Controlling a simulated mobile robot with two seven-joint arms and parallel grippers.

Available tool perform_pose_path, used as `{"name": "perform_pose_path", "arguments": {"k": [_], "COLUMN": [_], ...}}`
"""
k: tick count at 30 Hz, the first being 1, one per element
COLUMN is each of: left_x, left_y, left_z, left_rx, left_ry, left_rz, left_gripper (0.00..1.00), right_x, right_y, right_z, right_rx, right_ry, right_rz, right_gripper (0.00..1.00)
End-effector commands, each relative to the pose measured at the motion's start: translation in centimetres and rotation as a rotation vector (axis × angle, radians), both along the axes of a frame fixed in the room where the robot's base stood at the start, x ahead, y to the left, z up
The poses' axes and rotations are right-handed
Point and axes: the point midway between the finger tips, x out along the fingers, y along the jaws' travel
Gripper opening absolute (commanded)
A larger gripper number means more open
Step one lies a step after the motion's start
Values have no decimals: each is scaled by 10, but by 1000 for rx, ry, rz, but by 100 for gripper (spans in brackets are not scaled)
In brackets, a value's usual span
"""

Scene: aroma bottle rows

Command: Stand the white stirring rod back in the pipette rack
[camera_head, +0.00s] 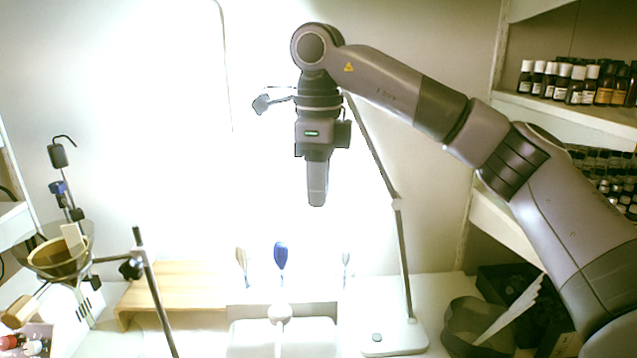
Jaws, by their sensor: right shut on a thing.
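My right gripper (317,192) hangs with its fingers pointing down, high above the work surface. It is shut on a thin thing, in keeping with the white stirring rod, but I cannot make the rod out against the glaring wall. The pipette rack appears to be the pale, washed-out stand (312,296) below, at the back of the counter. A blue-bulbed pipette (281,256) and two pale ones stand upright in it. The gripper is well above the rack and slightly right of the blue bulb. My left gripper is not in view.
A lamp base (392,338) stands right of the rack, its arm rising behind my gripper. A wooden riser (180,286) is to the left, with a metal stand (150,285) before it. A white tray (240,340) is in front. Bottle shelves (570,118) fill the right.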

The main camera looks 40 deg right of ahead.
Motion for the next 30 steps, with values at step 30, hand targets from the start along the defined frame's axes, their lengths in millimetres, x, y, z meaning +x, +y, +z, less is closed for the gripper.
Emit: {"name": "perform_pose_path", "arguments": {"k": [30], "left_x": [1], "left_y": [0], "left_z": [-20], "left_rx": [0], "left_ry": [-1], "left_rz": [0], "left_gripper": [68], "right_x": [0], "right_y": [0], "right_z": [-37], "right_rx": [0], "right_ry": [0], "right_rz": [0], "right_gripper": [0]}}
